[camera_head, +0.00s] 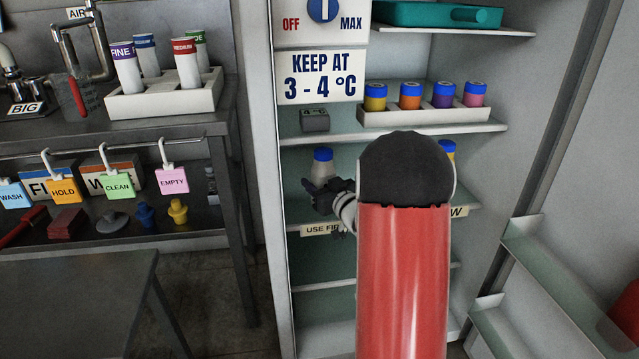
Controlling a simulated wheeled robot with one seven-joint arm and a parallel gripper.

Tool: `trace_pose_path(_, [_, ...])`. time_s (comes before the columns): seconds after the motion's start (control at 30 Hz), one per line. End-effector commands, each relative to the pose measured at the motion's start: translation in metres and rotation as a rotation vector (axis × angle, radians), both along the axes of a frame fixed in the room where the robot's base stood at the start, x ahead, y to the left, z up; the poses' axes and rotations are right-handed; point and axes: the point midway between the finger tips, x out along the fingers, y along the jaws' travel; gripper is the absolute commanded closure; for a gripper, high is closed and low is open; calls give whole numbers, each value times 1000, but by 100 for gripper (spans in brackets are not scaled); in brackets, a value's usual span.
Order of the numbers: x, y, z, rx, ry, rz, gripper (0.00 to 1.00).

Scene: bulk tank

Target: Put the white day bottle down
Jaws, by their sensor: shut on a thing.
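The white day bottle (322,174) has a blue cap and stands upright inside the open fridge, at the left of the middle shelf's space. My dark gripper (322,194) is at its lower part and shut on it. The gripper hides the bottle's base, so I cannot tell whether it touches the shelf. The middle shelf (375,220) has a front label that begins "USE FI" under the bottle. My red arm covers the middle of the shelf.
Another blue-capped bottle (447,147) shows partly behind my arm at the right. A white rack (425,115) of several coloured bottles is on the shelf above, beside a small grey thermometer box (315,120). The open fridge door (560,275) with its bins is at the right.

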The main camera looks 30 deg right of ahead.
Motion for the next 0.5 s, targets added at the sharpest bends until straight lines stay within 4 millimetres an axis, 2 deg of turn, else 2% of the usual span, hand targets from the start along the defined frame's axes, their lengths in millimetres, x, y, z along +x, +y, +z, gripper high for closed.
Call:
trace_pose_path(0.27, [0,0,-4,-1,-2,0,82])
trace_pose_path(0.3, [0,0,-3,0,0,0,48])
trace_pose_path(0.43, [0,0,-3,0,0,0,31])
trace_pose_path(0.5, [0,0,-3,0,0,0,29])
